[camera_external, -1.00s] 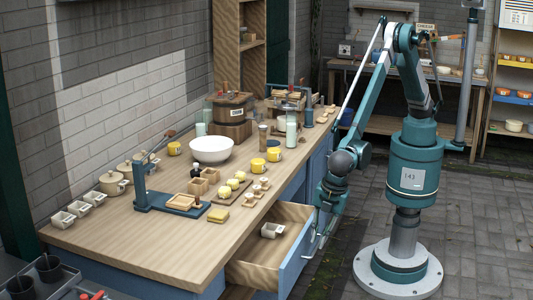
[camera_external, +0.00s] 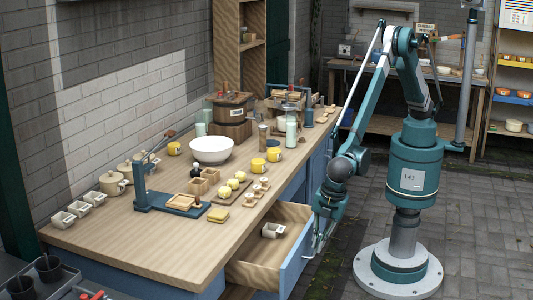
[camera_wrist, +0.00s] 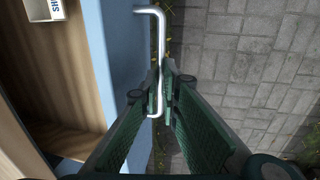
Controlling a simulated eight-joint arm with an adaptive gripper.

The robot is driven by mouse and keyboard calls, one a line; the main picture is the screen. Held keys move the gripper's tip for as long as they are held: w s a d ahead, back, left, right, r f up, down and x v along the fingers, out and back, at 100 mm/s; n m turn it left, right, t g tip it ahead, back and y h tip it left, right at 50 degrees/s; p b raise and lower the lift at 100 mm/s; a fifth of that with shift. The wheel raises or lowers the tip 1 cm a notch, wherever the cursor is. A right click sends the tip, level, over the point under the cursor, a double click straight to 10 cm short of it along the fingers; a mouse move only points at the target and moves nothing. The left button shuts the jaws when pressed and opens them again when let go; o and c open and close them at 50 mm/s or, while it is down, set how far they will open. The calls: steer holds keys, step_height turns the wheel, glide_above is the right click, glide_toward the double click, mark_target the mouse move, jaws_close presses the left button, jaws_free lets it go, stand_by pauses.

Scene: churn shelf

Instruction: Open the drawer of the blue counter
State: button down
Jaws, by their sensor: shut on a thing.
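The blue counter (camera_external: 130,283) has its drawer (camera_external: 255,272) pulled out, with the wooden inside showing. A small white box with lettering (camera_external: 272,230) lies in the drawer; part of it shows in the wrist view (camera_wrist: 43,8). The drawer's blue front (camera_wrist: 125,60) carries a bent metal bar handle (camera_wrist: 160,45). My gripper (camera_wrist: 165,88) is at this handle, its fingers shut on the bar. In the external view my gripper (camera_external: 318,240) is beside the drawer front; the fingertips are small there.
The countertop (camera_external: 130,240) holds a white bowl (camera_external: 210,150), yellow mugs (camera_external: 259,165), a blue press stand (camera_external: 165,205) and several pots. A dark tray with cups (camera_external: 45,280) stands at the lower left. Paved floor (camera_external: 480,210) is open around my base.

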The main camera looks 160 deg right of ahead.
steer(key=a, duration=1.2)
steer(key=shift+a, duration=0.4)
steer(key=c, duration=2.9)
jaws_free()
steer(key=shift+o, duration=0.2)
steer(key=shift+r, duration=0.15)
step_height(320, 180, up, 12)
steer(key=a, duration=0.2)
steer(key=shift+a+f, duration=0.15)
steer(key=shift+f, duration=0.1)
steer(key=shift+r, duration=0.1)
